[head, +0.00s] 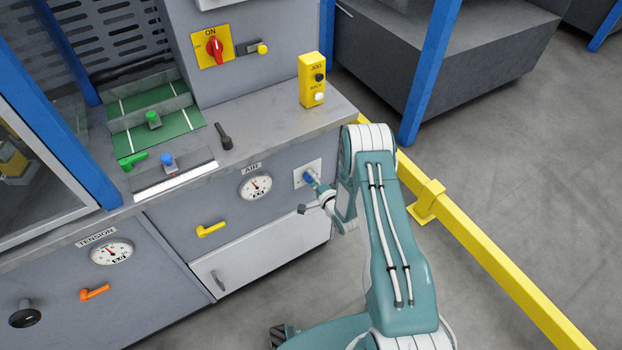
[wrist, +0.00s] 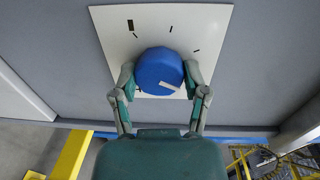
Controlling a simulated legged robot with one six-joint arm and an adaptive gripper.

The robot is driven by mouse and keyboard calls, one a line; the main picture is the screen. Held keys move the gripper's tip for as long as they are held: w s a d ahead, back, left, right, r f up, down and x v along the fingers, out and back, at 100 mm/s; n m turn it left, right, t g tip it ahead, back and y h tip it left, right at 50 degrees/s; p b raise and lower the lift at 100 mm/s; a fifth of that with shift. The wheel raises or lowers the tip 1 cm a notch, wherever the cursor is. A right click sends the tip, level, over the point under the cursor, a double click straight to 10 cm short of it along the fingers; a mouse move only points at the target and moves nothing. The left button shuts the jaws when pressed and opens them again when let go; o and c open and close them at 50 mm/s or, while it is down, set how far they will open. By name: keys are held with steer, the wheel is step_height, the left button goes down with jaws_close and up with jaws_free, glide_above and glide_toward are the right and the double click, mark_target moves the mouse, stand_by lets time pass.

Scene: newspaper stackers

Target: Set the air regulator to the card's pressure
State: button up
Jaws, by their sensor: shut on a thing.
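The air regulator is a blue round knob (wrist: 159,72) on a white square plate (wrist: 212,22) with several dark marks; the knob bears a pale pointer line. My gripper (wrist: 159,84) has one finger on each side of the knob and is shut on it. In the head view the knob (head: 309,176) is partly hidden by my gripper (head: 318,190). The AIR gauge (head: 256,187), a white dial with a needle, is left of the plate; its reading is too small to tell. I cannot make out the card in either view.
A yellow lever (head: 211,229) is below left of the AIR gauge. The TENSION gauge (head: 111,252) and an orange lever (head: 95,292) are at lower left. A yellow button box (head: 312,80) stands on the ledge above. A yellow rail (head: 490,265) runs along the floor at right.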

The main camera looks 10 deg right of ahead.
steer(key=shift+d+f+m, duration=0.15)
steer(key=shift+d+m, duration=0.05)
steer(key=shift+m, duration=0.8)
steer(key=o, duration=1.1)
steer(key=shift+f, duration=0.1)
steer(key=shift+o, duration=0.2)
steer(key=f+v, duration=0.1)
steer(key=v, duration=1.1)
steer(key=shift+r, duration=0.45)
